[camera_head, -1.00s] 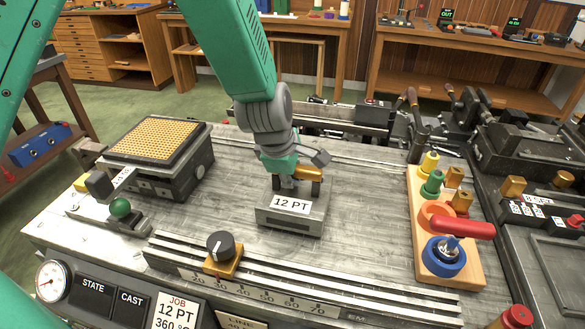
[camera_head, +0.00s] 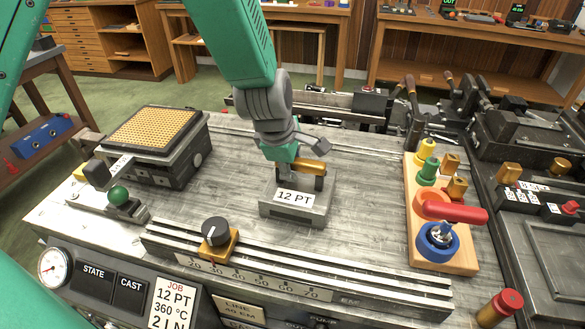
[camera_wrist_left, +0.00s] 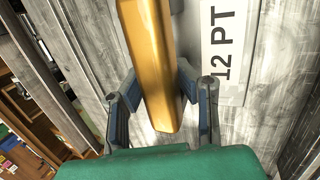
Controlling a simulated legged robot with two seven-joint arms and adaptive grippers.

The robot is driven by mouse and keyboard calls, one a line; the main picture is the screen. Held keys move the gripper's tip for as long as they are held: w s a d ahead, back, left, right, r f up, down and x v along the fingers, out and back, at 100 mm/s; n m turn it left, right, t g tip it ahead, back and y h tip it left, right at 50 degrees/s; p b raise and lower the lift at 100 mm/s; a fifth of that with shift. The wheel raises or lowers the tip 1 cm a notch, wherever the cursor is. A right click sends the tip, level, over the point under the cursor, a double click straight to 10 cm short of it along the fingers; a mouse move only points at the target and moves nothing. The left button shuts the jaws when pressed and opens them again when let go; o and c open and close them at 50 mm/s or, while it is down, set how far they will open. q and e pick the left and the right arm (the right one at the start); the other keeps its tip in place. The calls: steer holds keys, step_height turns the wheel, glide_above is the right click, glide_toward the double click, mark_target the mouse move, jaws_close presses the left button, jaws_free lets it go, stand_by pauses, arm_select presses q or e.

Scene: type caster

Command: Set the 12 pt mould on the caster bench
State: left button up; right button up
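The 12 pt mould (camera_head: 294,213), a grey metal block with a white "12 PT" label, sits on the grey caster bench (camera_head: 365,205) near its middle and looks flat on it. Its brass bar handle (camera_head: 313,167) stands on top on dark posts. My left gripper (camera_head: 300,148) is just above and behind the handle. In the left wrist view its fingers stand spread on either side of the handle (camera_wrist_left: 152,65), and the label (camera_wrist_left: 221,55) shows at right. The gripper looks open; part of the near finger is hidden. My right gripper is in no view.
A dark block with a yellow grid top (camera_head: 155,128) stands at left, near a green-knobbed slide (camera_head: 118,195). A ruled rail (camera_head: 300,272) with a black knob runs along the front. A wooden control board (camera_head: 440,215) with a red lever is at right. Bench around the mould is clear.

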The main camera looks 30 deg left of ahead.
mark_target(291, 187)
arm_select(q)
steer(key=v, duration=0.4)
steer(key=d+v, duration=0.1)
steer(key=v, duration=0.1)
steer(key=shift+r+p, duration=0.3)
steer(key=shift+p, duration=0.1)
steer(key=shift+v, duration=2.2)
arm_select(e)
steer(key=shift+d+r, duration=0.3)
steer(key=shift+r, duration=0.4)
arm_select(q)
steer(key=shift+a+p, duration=0.15)
steer(key=shift+p, duration=0.15)
